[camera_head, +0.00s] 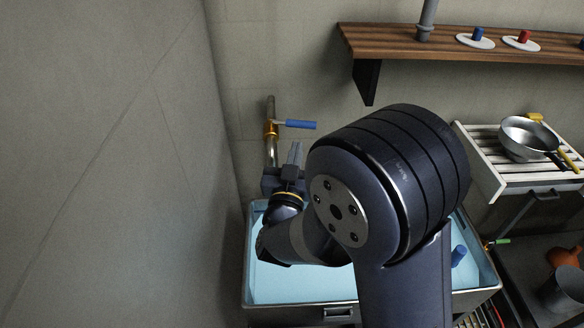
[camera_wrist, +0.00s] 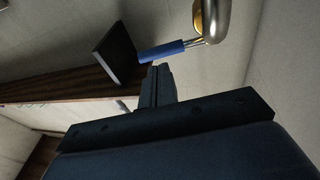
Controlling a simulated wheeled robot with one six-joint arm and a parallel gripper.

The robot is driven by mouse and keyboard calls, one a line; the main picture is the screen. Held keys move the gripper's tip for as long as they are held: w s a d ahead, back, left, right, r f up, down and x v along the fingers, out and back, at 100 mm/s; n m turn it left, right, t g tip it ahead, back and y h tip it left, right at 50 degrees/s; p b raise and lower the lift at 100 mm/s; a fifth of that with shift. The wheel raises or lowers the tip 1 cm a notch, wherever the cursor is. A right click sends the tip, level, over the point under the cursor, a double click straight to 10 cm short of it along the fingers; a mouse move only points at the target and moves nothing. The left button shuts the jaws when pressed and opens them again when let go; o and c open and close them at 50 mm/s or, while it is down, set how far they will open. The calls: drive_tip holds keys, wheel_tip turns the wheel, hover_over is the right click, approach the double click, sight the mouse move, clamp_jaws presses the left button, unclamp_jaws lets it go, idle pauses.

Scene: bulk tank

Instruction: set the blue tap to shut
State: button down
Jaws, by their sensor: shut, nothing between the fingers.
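The blue tap has a brass body (camera_head: 271,131) on a vertical metal pipe against the back wall. Its blue lever (camera_head: 300,124) points right, roughly crosswise to the pipe. In the wrist view the blue lever (camera_wrist: 165,50) runs left from the bent pipe (camera_wrist: 218,20). My gripper (camera_head: 294,150) is just below the lever in the head view, fingers pointing up. In the wrist view its closed fingertips (camera_wrist: 160,70) are close to the lever, near its free end; I cannot tell whether they touch. The gripper is shut and empty.
A pale blue tank (camera_head: 300,285) lies below the tap, partly hidden by my arm. A wooden shelf (camera_head: 390,40) with blue and red knobs on white discs is upper right. A pan (camera_head: 525,138) sits on a slatted rack. A green-handled tap (camera_head: 498,242) is right. A wall rises left.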

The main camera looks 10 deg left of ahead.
sight(301, 124)
drive_tip(key=shift+w+a+r+p, duration=0.1)
drive_tip(key=shift+w+r+p, duration=0.05)
drive_tip(key=shift+w, duration=0.6)
drive_tip(key=shift+w+d+r+p, duration=0.1)
drive_tip(key=shift+w+r+p, duration=0.1)
drive_tip(key=shift+w, duration=0.6)
drive_tip(key=shift+w+a+r+p, duration=0.1)
drive_tip(key=shift+w+p, duration=0.05)
drive_tip(key=shift+w, duration=0.6)
drive_tip(key=shift+w+b, duration=0.1)
drive_tip(key=shift+b, duration=0.2)
drive_tip(key=w+y+b, duration=0.1)
drive_tip(key=b, duration=0.1)
drive_tip(key=n+y+b, duration=0.1)
drive_tip(key=b, duration=0.1)
drive_tip(key=shift+w+d, duration=0.35)
